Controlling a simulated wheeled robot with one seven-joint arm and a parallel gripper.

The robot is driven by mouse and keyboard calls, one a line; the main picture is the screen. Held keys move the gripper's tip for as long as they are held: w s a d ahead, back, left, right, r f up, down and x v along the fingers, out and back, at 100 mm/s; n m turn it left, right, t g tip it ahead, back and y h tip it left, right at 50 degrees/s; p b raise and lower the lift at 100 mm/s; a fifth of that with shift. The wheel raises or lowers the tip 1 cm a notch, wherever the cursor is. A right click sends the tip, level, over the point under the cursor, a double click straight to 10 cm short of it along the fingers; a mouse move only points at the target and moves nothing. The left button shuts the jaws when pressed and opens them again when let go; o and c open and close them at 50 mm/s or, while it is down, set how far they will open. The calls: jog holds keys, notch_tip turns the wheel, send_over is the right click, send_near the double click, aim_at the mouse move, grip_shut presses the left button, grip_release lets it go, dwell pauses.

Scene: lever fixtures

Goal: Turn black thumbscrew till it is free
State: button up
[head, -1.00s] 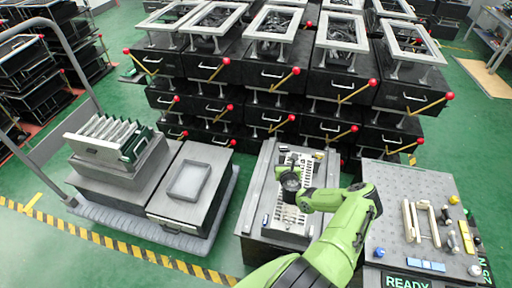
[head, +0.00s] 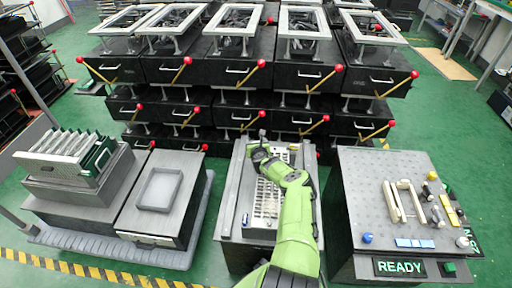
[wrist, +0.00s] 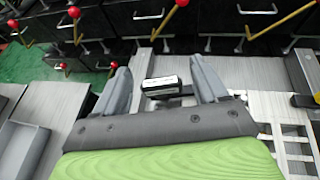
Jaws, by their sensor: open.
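My gripper (head: 262,138) is over the far part of the slotted middle bench, pointing away from me. In the wrist view my gripper (wrist: 160,70) is open, with its two grey fingers apart and nothing held. A small dark block with a pale top (wrist: 163,86) shows between and beyond the fingers. I cannot tell whether it is the black thumbscrew or whether the fingers touch it. No black thumbscrew can be made out for certain in the head view; my arm covers part of the bench.
The middle bench (head: 233,200) has a slotted pale strip. Black drawer units (head: 215,75) with red-knobbed levers stand close behind it. To the right is a perforated bench (head: 360,185) with a pale frame and a READY sign; to the left, a grey tray (head: 160,189). Green floor separates the benches.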

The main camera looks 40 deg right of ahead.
jog(key=c, duration=1)
jog(key=shift+o, duration=0.2)
jog(key=shift+d, duration=0.1)
jog(key=shift+n+y+b, duration=0.3)
jog(key=shift+n+b, duration=0.1)
jog(key=shift+f+n+t+y+b, duration=0.1)
jog(key=shift+n+t+y+b, duration=0.8)
jog(key=shift+b, duration=0.05)
jog(key=shift+n+t+y, duration=0.3)
jog(key=shift+n+y, duration=0.3)
jog(key=shift+y, duration=0.1)
jog(key=shift+w+r+n+y, duration=0.2)
jog(key=shift+r+n+y, duration=0.15)
jog(key=shift+n+y, duration=0.4)
jog(key=shift+n+t+y, duration=0.25)
jog(key=shift+t+y, duration=0.05)
jog(key=shift+y, duration=0.05)
jog(key=shift+f+y, duration=0.15)
jog(key=shift+y, duration=0.15)
